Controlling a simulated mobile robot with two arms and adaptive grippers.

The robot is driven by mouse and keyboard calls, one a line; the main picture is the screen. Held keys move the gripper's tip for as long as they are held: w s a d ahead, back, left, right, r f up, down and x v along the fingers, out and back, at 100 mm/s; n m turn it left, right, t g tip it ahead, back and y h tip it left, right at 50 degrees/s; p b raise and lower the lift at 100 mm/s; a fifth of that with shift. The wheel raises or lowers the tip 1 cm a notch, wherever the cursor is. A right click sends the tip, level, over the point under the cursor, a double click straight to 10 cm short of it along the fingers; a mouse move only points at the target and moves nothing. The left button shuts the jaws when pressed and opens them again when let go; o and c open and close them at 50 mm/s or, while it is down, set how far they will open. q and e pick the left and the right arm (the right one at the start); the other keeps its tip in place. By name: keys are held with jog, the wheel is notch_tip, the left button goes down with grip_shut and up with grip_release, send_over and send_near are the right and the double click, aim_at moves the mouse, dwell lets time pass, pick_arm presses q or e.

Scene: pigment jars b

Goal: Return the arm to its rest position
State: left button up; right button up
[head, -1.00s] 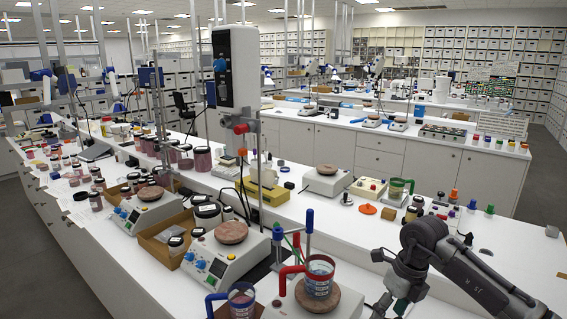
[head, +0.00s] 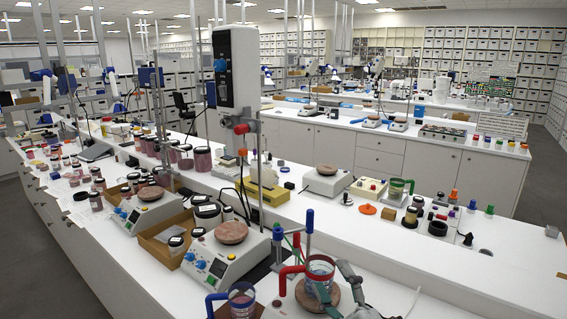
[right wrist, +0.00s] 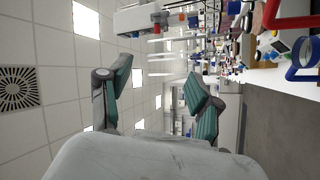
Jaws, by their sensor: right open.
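My right gripper (head: 335,280) shows at the bottom of the head view, in front of and partly overlapping a glass mug with a red handle (head: 319,266). In the right wrist view its two green-padded fingers (right wrist: 158,90) stand wide apart with nothing between them. That view looks sideways across the room, with ceiling on the left. I cannot tell from the head view whether the gripper touches the mug. My left gripper is not in view.
The mug stands on a round brown plate (head: 304,300). A blue-handled mug (head: 241,303) is left of it. Stirrer devices (head: 218,262), a tall stand with a grey unit (head: 236,68) and jars crowd the left.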

jog(key=s+d+f+m+g+h, duration=0.35)
jog(key=d+f+m+h, duration=0.2)
jog(key=f, duration=0.25)
jog(key=s+d+f+m+g+h, duration=0.3)
jog(key=s+d+f+m+h, duration=0.15)
jog(key=f+m, duration=0.2)
jog(key=s+d+f+m+g+y, duration=0.1)
jog(key=s+f+m+g, duration=0.1)
jog(key=s+f+g, duration=0.6)
jog(key=s+f+m+g, duration=0.15)
jog(key=s+f, duration=0.25)
jog(key=s, duration=0.7)
notch_tip(320, 180, down, 34)
jog(key=s+g+b, duration=0.2)
jog(key=s+b, duration=0.1)
jog(key=b, duration=0.5)
jog(key=s+d+f+b, duration=0.1)
jog(key=s+f+b, duration=0.1)
jog(key=s+f, duration=0.6)
jog(key=s+d+f+b, duration=0.2)
jog(key=s+f, duration=0.6)
jog(key=f, duration=0.5)
jog(key=shift+n+g+b, duration=0.4)
jog(key=shift+n+b, duration=0.05)
jog(key=shift+b, duration=0.1)
